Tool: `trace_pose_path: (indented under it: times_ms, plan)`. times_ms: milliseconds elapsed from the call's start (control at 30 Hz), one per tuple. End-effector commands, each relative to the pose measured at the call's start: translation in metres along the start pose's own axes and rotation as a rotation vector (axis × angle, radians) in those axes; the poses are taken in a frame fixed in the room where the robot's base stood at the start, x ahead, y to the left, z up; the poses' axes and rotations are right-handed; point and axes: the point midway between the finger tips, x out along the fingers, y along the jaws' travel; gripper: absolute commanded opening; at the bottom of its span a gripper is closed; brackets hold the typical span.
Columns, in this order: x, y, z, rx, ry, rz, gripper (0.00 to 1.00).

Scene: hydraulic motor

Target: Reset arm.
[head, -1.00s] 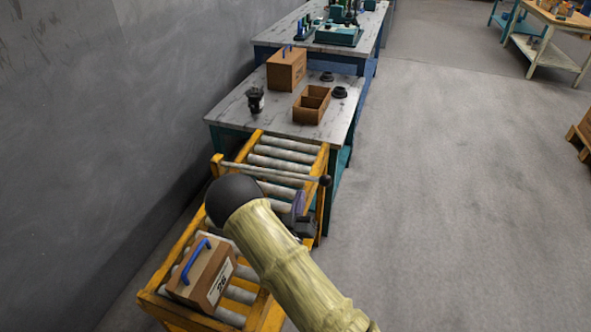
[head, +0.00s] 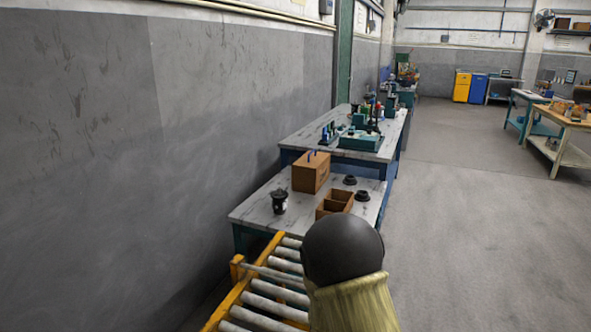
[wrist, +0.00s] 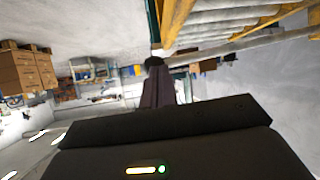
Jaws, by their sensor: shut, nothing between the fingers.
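My gripper (wrist: 155,64) shows in the wrist view as dark fingers held together beyond the black wrist housing. It is shut and empty, with nothing touching its tips. In the head view my arm rises from the bottom, a pale yellow sleeve ending in a black rounded joint. The gripper itself is hidden or out of frame there.
The yellow roller conveyor (head: 262,303) lies left of my arm; its frame also shows in the wrist view (wrist: 178,18). Beyond is a marble-topped bench (head: 252,210) with a black part (head: 279,201), a closed box (head: 310,173) and an open box (head: 334,203). Floor is clear at right.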

Motion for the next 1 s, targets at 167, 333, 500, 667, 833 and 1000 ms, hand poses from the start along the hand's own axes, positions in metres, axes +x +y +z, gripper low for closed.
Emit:
trace_pose_path:
  times_ms: [167,333,500,667,833,1000]
  plan:
    - [-0.026,0.009,0.000,0.022,-0.166,-0.066,0.00]
    - [-0.058,0.020,0.004,0.014,-0.318,-0.124,0.00]
    - [-0.097,0.035,0.011,-0.017,-0.463,-0.170,0.00]
    - [-0.138,0.053,0.019,-0.062,-0.594,-0.195,0.00]
    - [-0.177,0.074,0.029,-0.116,-0.710,-0.201,0.00]
    - [-0.212,0.094,0.039,-0.167,-0.806,-0.190,0.00]
